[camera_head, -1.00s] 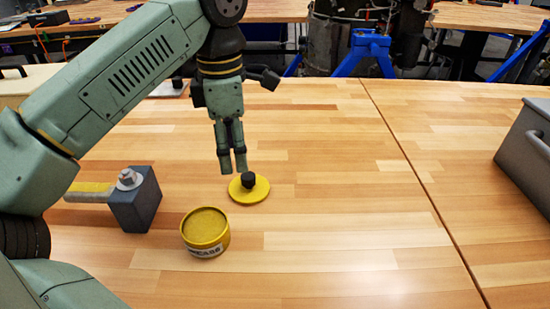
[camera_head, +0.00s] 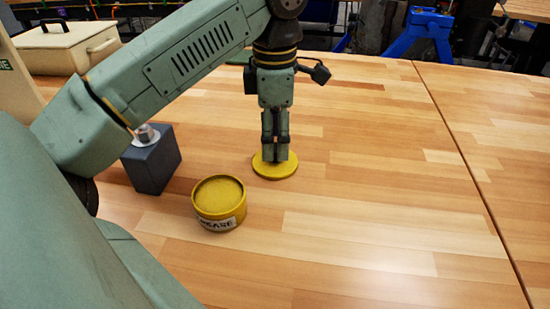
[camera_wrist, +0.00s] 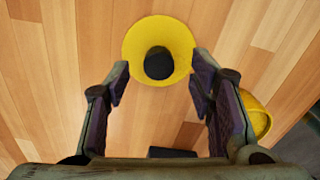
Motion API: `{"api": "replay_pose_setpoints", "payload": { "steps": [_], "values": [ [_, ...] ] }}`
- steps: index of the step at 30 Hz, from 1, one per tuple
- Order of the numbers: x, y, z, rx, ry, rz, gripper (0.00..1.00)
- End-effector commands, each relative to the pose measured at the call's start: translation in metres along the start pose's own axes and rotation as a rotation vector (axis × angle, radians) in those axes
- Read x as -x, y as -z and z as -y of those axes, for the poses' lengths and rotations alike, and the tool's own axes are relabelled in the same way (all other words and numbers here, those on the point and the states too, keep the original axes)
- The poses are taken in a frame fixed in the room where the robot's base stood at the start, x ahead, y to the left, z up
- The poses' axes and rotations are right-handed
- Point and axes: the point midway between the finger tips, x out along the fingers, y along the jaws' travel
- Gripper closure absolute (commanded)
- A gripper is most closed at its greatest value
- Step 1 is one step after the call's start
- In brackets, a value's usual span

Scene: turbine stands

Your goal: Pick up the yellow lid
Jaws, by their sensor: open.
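The yellow lid (camera_head: 275,168) is a flat round disc lying on the wooden table. In the wrist view the lid (camera_wrist: 134,42) shows its black knob (camera_wrist: 158,63) in the middle. My gripper (camera_head: 275,155) points down over the lid, and its fingers hide the knob in the head view. In the wrist view my gripper (camera_wrist: 158,77) is open, with one finger to each side of the knob and a gap on both sides. I cannot tell exactly how high the fingertips are above the lid.
A yellow grease tin (camera_head: 219,204) stands close in front and left of the lid. A dark block (camera_head: 152,162) with a bolt and washer stands further left. A cream case (camera_head: 66,52) sits at the back left. The table right of the lid is clear.

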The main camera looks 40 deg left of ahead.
Motion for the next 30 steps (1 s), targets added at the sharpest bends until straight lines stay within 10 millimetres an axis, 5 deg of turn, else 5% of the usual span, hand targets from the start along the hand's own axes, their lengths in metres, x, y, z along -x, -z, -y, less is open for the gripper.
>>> {"api": "replay_pose_setpoints", "payload": {
  "steps": [5, 13, 30],
  "values": [
    [-0.032, 0.000, 0.000, 0.000, 0.000, 0.000, 0.51],
    [-0.032, 0.000, 0.000, 0.000, -0.001, 0.000, 0.51],
    [-0.032, 0.000, 0.000, 0.000, -0.001, 0.001, 0.89]
  ]
}}
